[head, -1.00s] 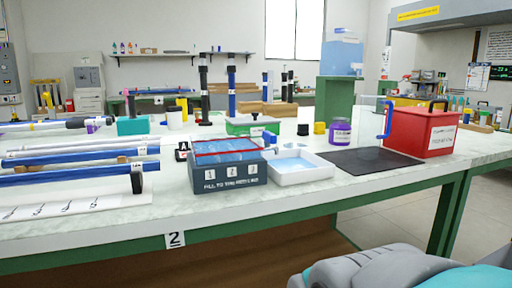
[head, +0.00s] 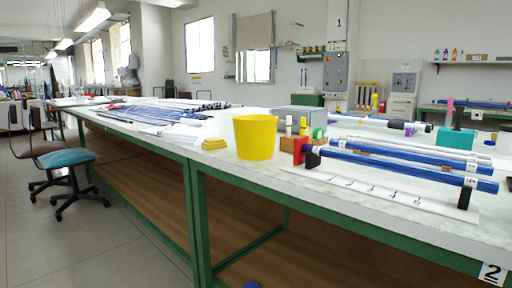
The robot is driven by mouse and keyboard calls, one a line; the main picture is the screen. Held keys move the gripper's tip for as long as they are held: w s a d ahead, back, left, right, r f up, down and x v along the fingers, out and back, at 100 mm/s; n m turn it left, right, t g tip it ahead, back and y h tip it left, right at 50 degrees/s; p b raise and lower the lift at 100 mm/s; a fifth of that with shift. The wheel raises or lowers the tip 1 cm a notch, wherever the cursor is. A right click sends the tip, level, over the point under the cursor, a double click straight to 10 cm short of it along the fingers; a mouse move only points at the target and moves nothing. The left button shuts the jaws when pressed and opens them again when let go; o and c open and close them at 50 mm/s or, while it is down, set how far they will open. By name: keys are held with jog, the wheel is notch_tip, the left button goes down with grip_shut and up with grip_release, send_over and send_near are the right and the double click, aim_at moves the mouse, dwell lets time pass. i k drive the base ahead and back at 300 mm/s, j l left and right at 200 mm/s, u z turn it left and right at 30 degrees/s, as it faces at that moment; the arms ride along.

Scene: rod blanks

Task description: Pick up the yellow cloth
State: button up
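A folded yellow cloth (head: 214,144) lies flat on the white worktop, just left of a yellow bucket (head: 255,137). It is small and near the table's front edge. Nothing covers it from this side. My gripper does not show in the head view.
The long white table (head: 232,167) on green legs runs from front right to back left. Blue rods (head: 400,169) on a rack stand right of the bucket. Papers and rods (head: 165,115) lie further back. A chair (head: 70,158) stands at the left; the floor in front of it is clear.

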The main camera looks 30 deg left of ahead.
aim_at(212, 143)
jog(key=u, duration=1.65)
jog(key=z, duration=0.35)
jog(key=i+j+z, duration=0.25)
jog(key=z, duration=0.2)
jog(key=i+j+z, duration=0.25)
jog(key=j+z, duration=0.25)
jog(key=l, duration=0.1)
